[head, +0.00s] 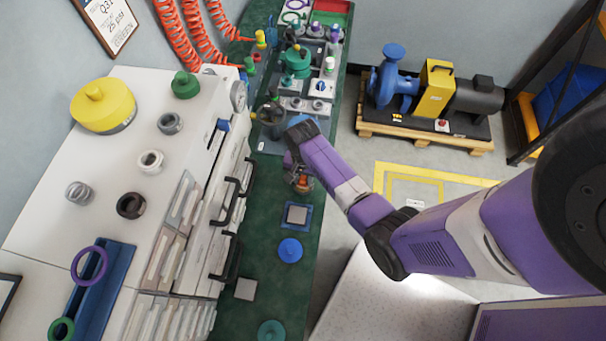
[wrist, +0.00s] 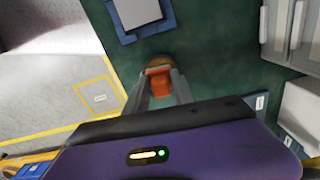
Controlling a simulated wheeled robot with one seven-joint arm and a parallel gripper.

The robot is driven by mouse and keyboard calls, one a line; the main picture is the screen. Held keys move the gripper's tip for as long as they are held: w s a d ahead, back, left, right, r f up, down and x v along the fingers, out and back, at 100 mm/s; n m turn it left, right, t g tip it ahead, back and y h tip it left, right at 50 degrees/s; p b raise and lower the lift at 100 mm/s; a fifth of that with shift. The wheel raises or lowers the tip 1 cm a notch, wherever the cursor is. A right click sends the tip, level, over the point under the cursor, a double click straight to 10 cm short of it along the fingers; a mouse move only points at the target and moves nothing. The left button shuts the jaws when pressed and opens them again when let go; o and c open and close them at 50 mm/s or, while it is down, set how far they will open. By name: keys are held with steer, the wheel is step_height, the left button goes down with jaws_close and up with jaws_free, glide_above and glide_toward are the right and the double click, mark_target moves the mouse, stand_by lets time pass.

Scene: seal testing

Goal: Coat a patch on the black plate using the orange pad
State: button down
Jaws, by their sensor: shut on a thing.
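My gripper (head: 300,178) is over the green bench top, shut on the orange pad (head: 304,184). In the wrist view the orange pad (wrist: 160,82) sits between the two fingers of my gripper (wrist: 160,74), with a rounded tan part at its far end. A square grey plate (head: 297,214) lies in a blue tray (head: 287,222) just in front of my gripper; the plate (wrist: 137,11) also shows at the top of the wrist view. Another square grey plate (head: 245,289) lies nearer on the bench. Neither looks clearly black. I cannot tell whether the pad touches the bench.
A blue round lid (head: 290,250) and a teal disc (head: 271,331) lie on the green bench (head: 262,235). White drawers with black handles (head: 229,200) border it on the left. Green and grey fittings (head: 297,62) crowd the far end.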

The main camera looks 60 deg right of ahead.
mark_target(303, 178)
steer(key=shift+r+p, duration=2.45)
steer(key=shift+r, duration=0.6)
